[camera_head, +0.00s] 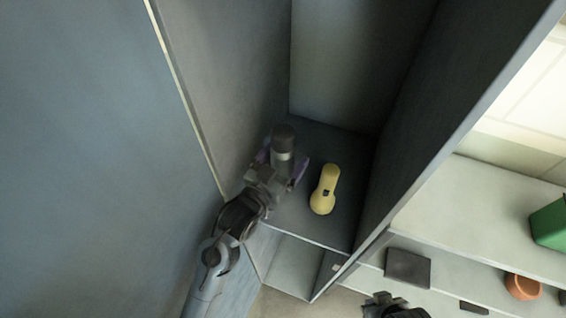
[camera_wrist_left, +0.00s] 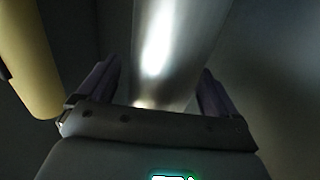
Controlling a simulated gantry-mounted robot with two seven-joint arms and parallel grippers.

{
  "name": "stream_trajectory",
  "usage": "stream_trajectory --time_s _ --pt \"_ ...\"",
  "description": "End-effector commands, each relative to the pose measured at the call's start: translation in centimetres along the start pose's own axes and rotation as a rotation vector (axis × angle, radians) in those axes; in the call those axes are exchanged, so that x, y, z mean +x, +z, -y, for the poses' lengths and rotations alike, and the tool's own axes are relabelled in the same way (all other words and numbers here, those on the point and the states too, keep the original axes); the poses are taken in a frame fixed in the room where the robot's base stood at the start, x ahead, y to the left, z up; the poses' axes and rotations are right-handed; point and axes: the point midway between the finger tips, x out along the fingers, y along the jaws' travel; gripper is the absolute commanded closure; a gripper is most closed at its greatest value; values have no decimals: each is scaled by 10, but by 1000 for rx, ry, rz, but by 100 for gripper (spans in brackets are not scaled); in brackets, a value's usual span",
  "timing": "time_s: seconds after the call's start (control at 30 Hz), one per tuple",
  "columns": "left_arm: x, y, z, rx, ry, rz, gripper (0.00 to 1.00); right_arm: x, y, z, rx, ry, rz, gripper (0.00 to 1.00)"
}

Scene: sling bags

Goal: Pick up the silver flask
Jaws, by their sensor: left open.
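The silver flask (camera_head: 282,139) stands on the dark shelf inside the grey cabinet, with a dark cap on top. My left gripper (camera_head: 281,170) is open, with one finger on each side of the flask. In the left wrist view the flask's shiny body (camera_wrist_left: 172,45) rises between the two fingers of my left gripper (camera_wrist_left: 160,88). I cannot tell whether the fingers touch it. The flask's lower part is hidden behind the gripper in the head view. My right gripper (camera_head: 392,306) shows only in part at the bottom edge, away from the cabinet shelf.
A yellow flashlight-like object (camera_head: 325,190) stands on the same shelf (camera_head: 345,232) just right of the flask; it also shows in the left wrist view (camera_wrist_left: 30,60). Cabinet walls close in on the left and right. White shelves outside hold a green container (camera_head: 550,224) and an orange pot (camera_head: 522,287).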

Motion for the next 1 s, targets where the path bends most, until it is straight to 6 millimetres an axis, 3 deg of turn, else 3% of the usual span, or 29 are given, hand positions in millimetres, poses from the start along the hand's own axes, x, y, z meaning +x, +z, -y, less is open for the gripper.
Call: stream_trajectory --time_s 0.2,0.47,0.93,1.0 --pt "13 0 0 0 0 0 7 7 1 0 2 -1 -4 100" --pt "14 0 0 0 0 1 9 6 -1 1 5 -4 -6 100" --pt "14 0 0 0 0 1 81 6 -1 1 6 -4 -7 100" --pt "14 -2 0 1 0 -2 81 6 -1 1 5 -4 -7 100"
